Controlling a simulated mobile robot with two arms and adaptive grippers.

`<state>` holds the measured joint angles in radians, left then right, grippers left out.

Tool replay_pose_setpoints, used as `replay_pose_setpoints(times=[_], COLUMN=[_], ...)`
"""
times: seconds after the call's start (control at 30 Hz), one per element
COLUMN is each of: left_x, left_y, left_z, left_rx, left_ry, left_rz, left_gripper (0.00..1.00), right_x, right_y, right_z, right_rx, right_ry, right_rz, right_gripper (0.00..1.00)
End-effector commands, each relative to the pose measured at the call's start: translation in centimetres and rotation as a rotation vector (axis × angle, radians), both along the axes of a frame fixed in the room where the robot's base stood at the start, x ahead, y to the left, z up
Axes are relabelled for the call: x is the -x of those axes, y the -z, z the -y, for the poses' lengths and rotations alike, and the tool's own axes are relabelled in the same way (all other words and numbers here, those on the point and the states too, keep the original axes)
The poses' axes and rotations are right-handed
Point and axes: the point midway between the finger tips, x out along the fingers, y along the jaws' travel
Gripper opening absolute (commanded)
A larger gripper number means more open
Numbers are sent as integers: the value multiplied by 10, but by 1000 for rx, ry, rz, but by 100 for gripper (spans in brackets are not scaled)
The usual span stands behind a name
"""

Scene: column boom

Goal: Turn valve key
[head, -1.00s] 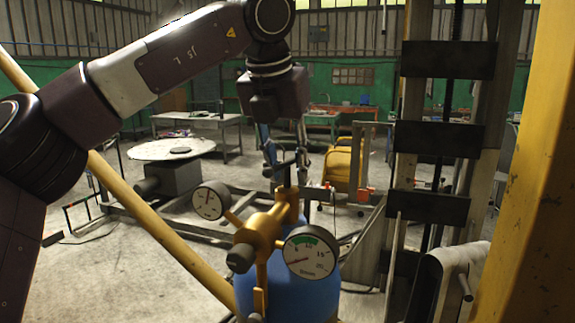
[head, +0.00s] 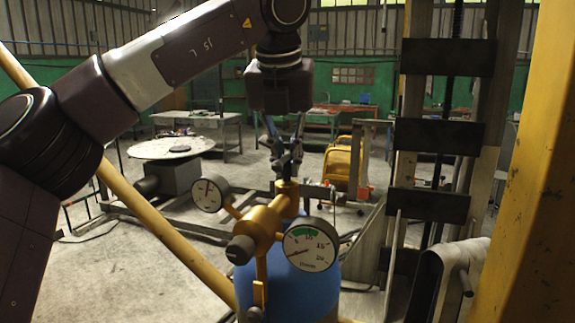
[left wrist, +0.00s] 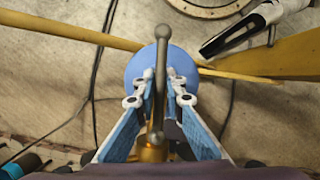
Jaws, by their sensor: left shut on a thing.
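The valve key is a grey bar with rounded ends (left wrist: 160,62); it lies nearly upright in the left wrist view, above the brass valve. In the head view the brass valve body (head: 262,223) sits on top of a blue gas cylinder (head: 285,290), with one round gauge (head: 211,193) at left and another (head: 311,247) at right. My left gripper (head: 288,158) points down above the brass stem. Its blue fingers are shut on the key, one on each side, also in the left wrist view (left wrist: 157,100). The fingers partly hide the key in the head view. My right gripper is not in view.
A yellow slanted bar (head: 165,220) crosses at left of the cylinder. A yellow post (head: 530,180) and a column with black plates (head: 440,135) stand at right. A round white table (head: 160,148) and a yellow machine (head: 343,160) stand behind.

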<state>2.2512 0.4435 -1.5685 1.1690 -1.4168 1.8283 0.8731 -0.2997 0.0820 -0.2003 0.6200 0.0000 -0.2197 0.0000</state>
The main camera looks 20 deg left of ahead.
Motion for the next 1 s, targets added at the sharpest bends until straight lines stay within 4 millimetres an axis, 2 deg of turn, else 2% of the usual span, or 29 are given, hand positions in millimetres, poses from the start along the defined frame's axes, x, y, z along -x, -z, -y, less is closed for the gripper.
replay_pose_setpoints(times=[0.3,0.33,0.5,0.83,1.0], left_x=[0,0,0,1,10], left_y=[-1,-1,-1,-4,-26], left_z=[0,0,0,1,3], left_rx=[1,0,0,1,1], left_ry=[-18,-18,-17,-16,-15], left_rz=[2,3,2,2,5], left_gripper=[0,12,29,29,29], right_x=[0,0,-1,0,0], right_y=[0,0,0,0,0], right_z=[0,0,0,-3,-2], right_rx=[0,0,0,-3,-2], right_ry=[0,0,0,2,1], right_rz=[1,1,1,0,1], right_gripper=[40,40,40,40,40])
